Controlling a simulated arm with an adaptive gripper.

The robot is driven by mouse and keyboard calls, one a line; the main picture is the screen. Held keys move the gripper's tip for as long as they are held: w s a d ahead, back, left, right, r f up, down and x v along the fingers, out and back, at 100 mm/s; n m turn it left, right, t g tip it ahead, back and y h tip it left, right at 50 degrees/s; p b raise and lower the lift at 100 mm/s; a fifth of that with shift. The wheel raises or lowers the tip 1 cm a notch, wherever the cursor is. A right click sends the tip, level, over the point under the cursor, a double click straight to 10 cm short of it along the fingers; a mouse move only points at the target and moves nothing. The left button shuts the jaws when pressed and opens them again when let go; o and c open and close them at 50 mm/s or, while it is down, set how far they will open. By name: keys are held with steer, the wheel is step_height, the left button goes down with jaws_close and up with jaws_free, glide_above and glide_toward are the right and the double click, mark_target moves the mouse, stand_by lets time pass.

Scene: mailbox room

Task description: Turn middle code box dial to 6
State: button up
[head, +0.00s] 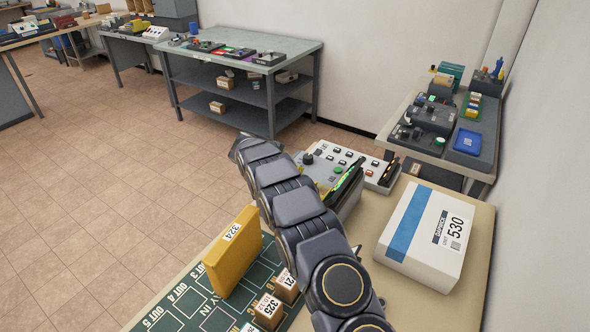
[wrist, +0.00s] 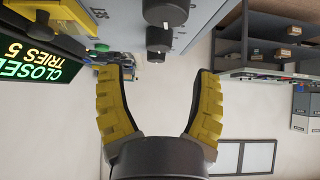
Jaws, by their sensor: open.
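The grey code box (wrist: 205,22) fills the upper part of the wrist view. Three dark round dials stand in a row on its face: the largest-looking (wrist: 166,12) at the top, the middle dial (wrist: 160,38) below it and a smaller-looking one (wrist: 155,57) beneath. A dark display (wrist: 30,70) with green letters reads "CLOSED" and "TRIES 5". The dial numbers are not readable. My gripper (wrist: 166,72) is open with its yellow fingers apart, just below the dials, and nothing is held.
A white box marked 530 (head: 427,237) lies to the right on the tan table (head: 398,193). A yellow package (head: 232,262) and small numbered cartons stand on the green sorting mat (head: 187,290). A button panel (head: 350,162) stands behind. The wall is close on the right.

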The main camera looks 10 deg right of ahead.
steer(key=shift+x, duration=3.1)
jaws_close()
